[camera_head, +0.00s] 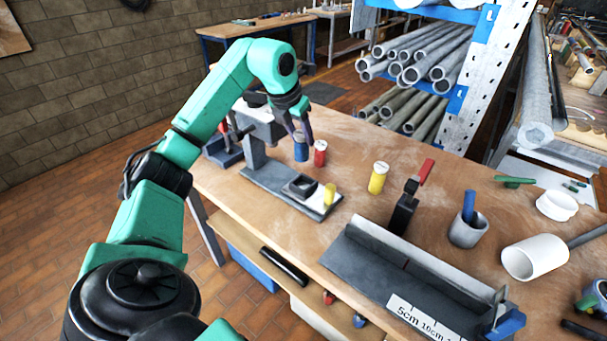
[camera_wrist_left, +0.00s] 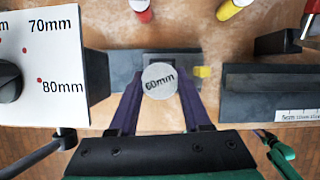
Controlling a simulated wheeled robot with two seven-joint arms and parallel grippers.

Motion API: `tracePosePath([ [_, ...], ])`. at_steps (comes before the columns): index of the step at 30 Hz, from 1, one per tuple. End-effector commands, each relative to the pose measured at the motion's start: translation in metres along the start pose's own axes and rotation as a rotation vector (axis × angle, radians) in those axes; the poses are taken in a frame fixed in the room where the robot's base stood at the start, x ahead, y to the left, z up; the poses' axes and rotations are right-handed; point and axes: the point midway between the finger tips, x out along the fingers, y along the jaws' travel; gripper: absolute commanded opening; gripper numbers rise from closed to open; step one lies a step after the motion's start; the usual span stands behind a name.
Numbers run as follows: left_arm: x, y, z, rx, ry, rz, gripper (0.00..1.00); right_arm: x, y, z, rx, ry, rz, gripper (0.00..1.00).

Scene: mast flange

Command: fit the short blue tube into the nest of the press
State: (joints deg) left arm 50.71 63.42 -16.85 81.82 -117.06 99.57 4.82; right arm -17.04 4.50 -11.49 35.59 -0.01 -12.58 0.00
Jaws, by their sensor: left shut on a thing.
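My left gripper (camera_head: 300,130) is shut on the short blue tube (camera_head: 301,150), which hangs upright below the fingers. In the left wrist view the tube's pale round end, marked 60mm (camera_wrist_left: 159,80), sits between the purple fingertips (camera_wrist_left: 160,92). The press has a dark base (camera_head: 263,178) and a grey column (camera_head: 253,150). Its nest (camera_head: 301,186) is a dark square block on the base, and the held tube is apart from it, farther back in the head view. A yellow part (camera_head: 329,195) stands at the base's near end.
A red cylinder (camera_head: 320,153) stands close right of the held tube, and a yellow cylinder (camera_head: 378,177) farther right. A grey channel fixture (camera_head: 400,260) with a red-handled clamp (camera_head: 405,207) lies in front.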

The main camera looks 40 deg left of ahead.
Motion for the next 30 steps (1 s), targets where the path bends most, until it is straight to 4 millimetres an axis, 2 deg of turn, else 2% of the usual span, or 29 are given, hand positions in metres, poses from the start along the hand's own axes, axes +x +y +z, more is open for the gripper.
tracePosePath([
  [1,0.018,0.0,-0.009,0.002,0.008,0.001,0.0,0.002,-0.001,0.004,0.0,-0.006,-0.001,0.5],
  [4,0.045,0.0,-0.019,0.001,0.006,0.0,0.0,0.001,-0.001,0.009,0.0,-0.013,-0.002,0.5],
  [13,0.093,0.0,-0.039,0.0,0.003,-0.002,0.0,-0.004,0.0,0.003,0.0,-0.005,0.0,0.5],
  [15,0.1,0.0,-0.042,0.0,0.0,-0.002,0.0,-0.005,0.001,0.003,0.0,-0.005,0.001,0.5],
  [24,0.104,0.001,-0.043,0.0,-0.002,-0.001,0.0,-0.001,0.001,0.003,0.0,-0.004,0.001,0.5],
  [25,0.103,0.001,-0.043,0.0,-0.001,-0.001,0.56,-0.002,0.001,0.003,0.0,-0.004,0.001,0.5],
  [27,0.103,0.001,-0.042,0.0,-0.001,-0.001,0.78,-0.002,0.001,0.003,0.0,-0.004,0.001,0.5],
  [30,0.102,0.001,-0.042,0.0,-0.001,-0.001,0.78,-0.002,0.001,0.002,0.0,-0.004,0.001,0.5],
])
